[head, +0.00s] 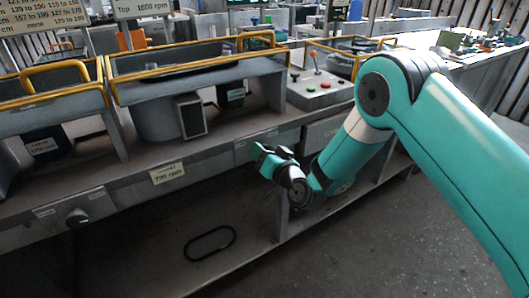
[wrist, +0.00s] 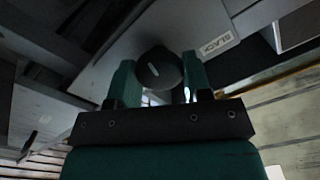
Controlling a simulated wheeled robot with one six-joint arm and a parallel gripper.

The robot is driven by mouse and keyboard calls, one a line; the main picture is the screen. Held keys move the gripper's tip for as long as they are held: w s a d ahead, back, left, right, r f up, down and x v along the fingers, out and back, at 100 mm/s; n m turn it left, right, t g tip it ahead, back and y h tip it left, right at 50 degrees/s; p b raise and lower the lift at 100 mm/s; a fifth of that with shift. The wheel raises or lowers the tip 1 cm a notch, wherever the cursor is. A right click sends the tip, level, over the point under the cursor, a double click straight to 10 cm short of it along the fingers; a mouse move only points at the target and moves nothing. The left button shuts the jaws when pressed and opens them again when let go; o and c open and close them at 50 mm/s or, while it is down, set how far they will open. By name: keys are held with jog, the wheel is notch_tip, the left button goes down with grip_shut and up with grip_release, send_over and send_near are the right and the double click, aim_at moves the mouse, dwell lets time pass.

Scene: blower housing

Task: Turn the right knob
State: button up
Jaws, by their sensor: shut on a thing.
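The right knob (wrist: 158,68) is a dark round knob with a short white mark, seen close up in the wrist view. My gripper (wrist: 159,78) has one green finger on each side of it and is shut on it. In the head view my gripper (head: 266,158) is at the front panel of the bench, right of its middle. The right knob is hidden there behind the gripper.
Another knob (head: 77,217) is on the panel at the left. A black oval belt (head: 209,243) lies on the lower shelf. A control box (head: 318,88) with buttons stands on the bench. Yellow-railed housings (head: 190,75) line the top. Floor at the right is open.

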jog(key=o, duration=0.9)
jog(key=b+v, duration=1.7)
jog(key=b, duration=0.3)
jog(key=shift+s+d, duration=0.1)
jog(key=shift+d, duration=0.1)
